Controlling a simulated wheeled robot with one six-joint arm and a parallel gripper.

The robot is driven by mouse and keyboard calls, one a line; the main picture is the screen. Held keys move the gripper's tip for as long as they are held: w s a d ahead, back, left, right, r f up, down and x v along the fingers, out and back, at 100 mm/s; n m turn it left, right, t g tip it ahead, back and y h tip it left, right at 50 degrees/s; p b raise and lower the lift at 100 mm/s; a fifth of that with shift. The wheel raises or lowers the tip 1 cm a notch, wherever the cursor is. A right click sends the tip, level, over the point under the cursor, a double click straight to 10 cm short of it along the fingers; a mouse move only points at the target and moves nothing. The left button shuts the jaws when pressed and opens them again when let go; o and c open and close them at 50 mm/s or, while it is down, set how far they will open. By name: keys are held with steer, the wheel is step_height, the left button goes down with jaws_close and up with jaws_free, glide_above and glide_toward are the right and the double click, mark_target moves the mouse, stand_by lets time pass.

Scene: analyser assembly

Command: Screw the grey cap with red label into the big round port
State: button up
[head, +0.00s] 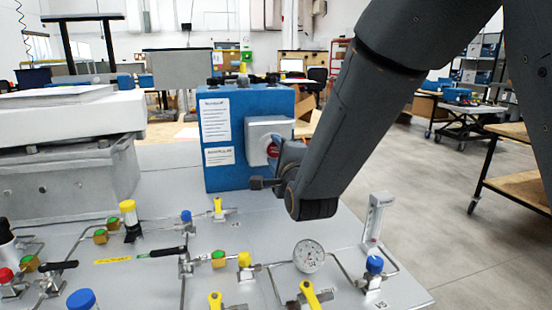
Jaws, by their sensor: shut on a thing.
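The blue analyser box (222,165) stands at the back of the grey panel, with two white labels on its front. A light grey square housing (262,132) juts from its right part. My gripper (279,158) is at the right part of this housing, shut on the grey cap with the red label (272,149). Only a small red and grey bit of the cap shows; my gripper and wrist hide the rest. The big round port is hidden, and I cannot tell whether the cap touches it or sits in it.
The grey panel (190,225) carries thin pipes, coloured valves and a round gauge (309,256) in front of the box. A clear upright flow tube (375,222) stands at the right. A large grey unit (65,170) is at the left. Open floor lies to the right.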

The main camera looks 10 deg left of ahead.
steer(key=m+b, duration=0.1)
steer(key=m, duration=0.3)
steer(key=shift+a+b, duration=0.1)
steer(key=shift+b, duration=0.3)
steer(key=o, duration=1.2)
steer(key=shift+s+a, duration=0.1)
